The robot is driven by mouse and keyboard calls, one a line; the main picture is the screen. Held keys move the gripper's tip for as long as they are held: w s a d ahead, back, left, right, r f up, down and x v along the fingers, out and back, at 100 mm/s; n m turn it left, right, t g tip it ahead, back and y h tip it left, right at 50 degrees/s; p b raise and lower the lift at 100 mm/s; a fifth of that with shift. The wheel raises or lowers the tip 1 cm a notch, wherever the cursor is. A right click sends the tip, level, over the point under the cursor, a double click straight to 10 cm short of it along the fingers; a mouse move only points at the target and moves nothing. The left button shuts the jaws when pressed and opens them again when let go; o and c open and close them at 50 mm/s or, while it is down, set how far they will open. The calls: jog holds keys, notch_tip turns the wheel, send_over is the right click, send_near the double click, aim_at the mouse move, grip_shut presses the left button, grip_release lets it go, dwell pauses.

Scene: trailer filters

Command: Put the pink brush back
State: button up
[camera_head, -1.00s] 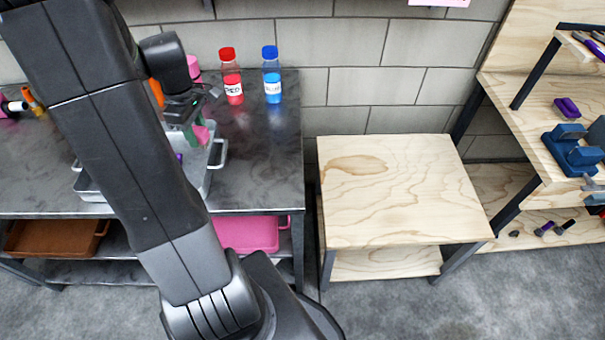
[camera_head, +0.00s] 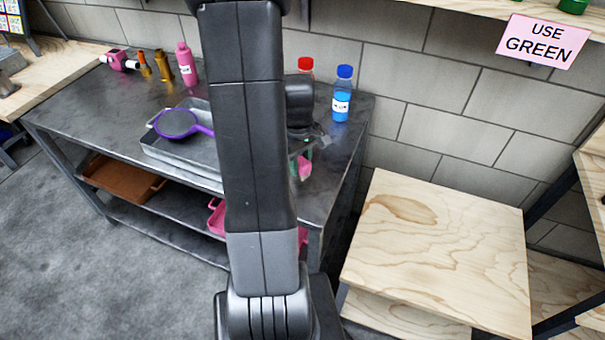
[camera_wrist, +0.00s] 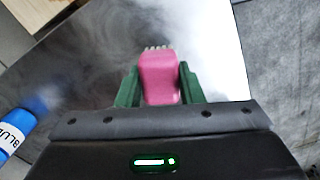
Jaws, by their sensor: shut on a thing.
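The pink brush (camera_wrist: 159,72) is between the two green fingers of my gripper (camera_wrist: 158,86) in the wrist view, with its pale bristles pointing away from me. My gripper is shut on it and holds it over the dark metal table (camera_wrist: 110,50). In the head view, my arm hides most of the gripper, and a bit of the pink brush (camera_head: 304,167) shows to the right of the arm, near the right end of the metal table (camera_head: 90,92).
A blue bottle (camera_head: 342,95) and a red-capped bottle (camera_head: 306,66) stand at the back right of the metal table. A metal tray (camera_head: 160,150) holds a purple-rimmed round tool (camera_head: 176,123). A pink bottle (camera_head: 186,65) stands behind. A bare wooden table (camera_head: 440,240) is at right.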

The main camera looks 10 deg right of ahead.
aim_at(301, 173)
jog(key=shift+f, duration=2.05)
jog(key=shift+f, duration=0.2)
jog(key=o, duration=1)
jog(key=shift+c, duration=0.2)
jog(key=shift+r, duration=0.1)
notch_tip(301, 173, up, 12)
jog(key=shift+w+a+r, duration=0.1)
jog(key=shift+w+r, duration=0.05)
